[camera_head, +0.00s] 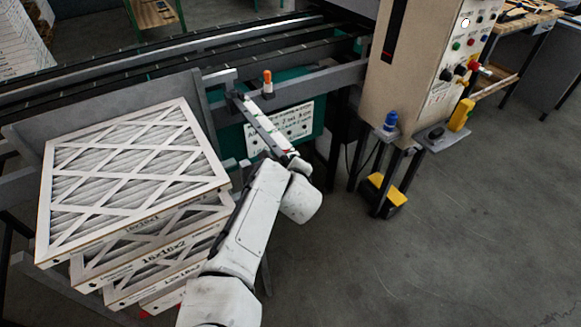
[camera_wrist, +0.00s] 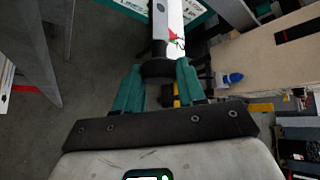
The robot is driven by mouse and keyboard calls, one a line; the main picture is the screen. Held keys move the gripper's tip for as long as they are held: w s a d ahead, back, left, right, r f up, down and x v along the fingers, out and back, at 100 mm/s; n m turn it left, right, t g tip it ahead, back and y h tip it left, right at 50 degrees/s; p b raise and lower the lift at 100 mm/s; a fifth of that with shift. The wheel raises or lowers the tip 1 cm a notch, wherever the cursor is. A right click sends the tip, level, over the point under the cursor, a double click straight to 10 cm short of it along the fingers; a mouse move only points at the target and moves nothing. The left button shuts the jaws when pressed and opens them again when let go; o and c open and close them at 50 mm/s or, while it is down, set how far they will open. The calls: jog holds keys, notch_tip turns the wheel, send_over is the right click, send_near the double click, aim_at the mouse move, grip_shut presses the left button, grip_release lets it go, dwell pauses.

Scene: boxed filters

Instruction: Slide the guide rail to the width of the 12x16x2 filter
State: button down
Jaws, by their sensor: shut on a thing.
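In the head view the fingers are hidden behind my wrist. Boxed filters (camera_head: 135,175) are stacked at the left, with pleats under a white lattice. A lower box reads 16x16x2 (camera_head: 163,250); other labels are too small to read surely.
A white sign (camera_head: 278,127) on a green panel sits behind the rail. An orange-capped post (camera_head: 267,83) stands beside it. A beige control cabinet (camera_head: 420,60) with buttons is at the right, with a yellow-topped pedal (camera_head: 383,190) below. The floor at the lower right is clear.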

jog(key=shift+s+f, duration=0.2)
jog(key=shift+f, duration=0.1)
jog(key=c, duration=1)
grip_release()
jog(key=o, duration=0.3)
jog(key=shift+d+r, duration=0.1)
jog(key=shift+r, duration=0.1)
jog(key=shift+s, duration=0.1)
jog(key=v, duration=1)
jog(key=shift+s+r+b, duration=0.15)
jog(key=shift+s+b, duration=0.15)
jog(key=shift+b, duration=0.05)
